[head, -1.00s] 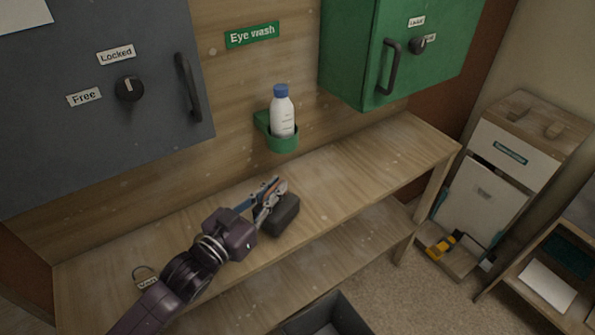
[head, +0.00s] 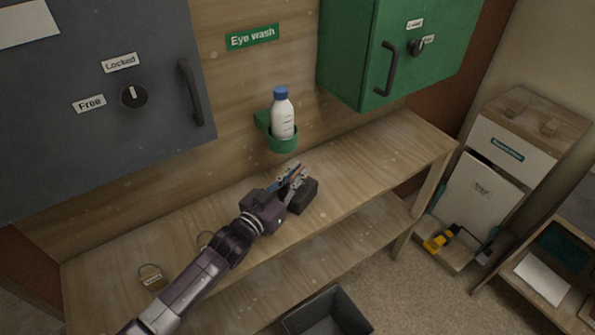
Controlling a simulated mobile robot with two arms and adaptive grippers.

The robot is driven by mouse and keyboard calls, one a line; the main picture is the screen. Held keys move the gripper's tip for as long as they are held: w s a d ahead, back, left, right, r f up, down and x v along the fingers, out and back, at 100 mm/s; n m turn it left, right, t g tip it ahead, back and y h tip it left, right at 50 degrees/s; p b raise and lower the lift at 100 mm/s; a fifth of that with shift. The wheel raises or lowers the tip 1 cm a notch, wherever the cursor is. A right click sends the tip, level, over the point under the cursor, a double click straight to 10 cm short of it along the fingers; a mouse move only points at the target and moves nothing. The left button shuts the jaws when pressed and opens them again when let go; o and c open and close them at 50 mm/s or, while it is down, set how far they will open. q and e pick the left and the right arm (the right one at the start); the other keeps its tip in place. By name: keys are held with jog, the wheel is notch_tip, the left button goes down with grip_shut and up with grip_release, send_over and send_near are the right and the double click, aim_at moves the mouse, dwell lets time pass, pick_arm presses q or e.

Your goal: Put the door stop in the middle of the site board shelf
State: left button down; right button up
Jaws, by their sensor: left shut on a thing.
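The door stop is a dark, nearly black block (head: 301,198) over the wooden site board shelf (head: 385,153), close to its front edge. My left gripper (head: 293,180) is shut on it from the left and above. The fingers and wrist cover part of the block. I cannot tell whether its underside touches the shelf. My right gripper is not in view.
A white bottle (head: 282,115) with a blue cap stands in a green holder (head: 283,144) on the back board. A padlock (head: 151,279) lies at the shelf's left. A grey cabinet (head: 90,120) and a green cabinet (head: 385,55) hang above. A dark bin (head: 330,315) stands below. The shelf's right part is clear.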

pick_arm(q)
jog(key=shift+r, duration=0.15)
jog(key=c, duration=2.5)
grip_release()
jog(key=shift+f, duration=0.3)
jog(key=o, duration=0.5)
jog(key=shift+r, duration=0.1)
jog(key=shift+r, duration=0.2)
jog(key=b+v, duration=0.2)
jog(key=v, duration=1)
jog(key=shift+f, duration=0.1)
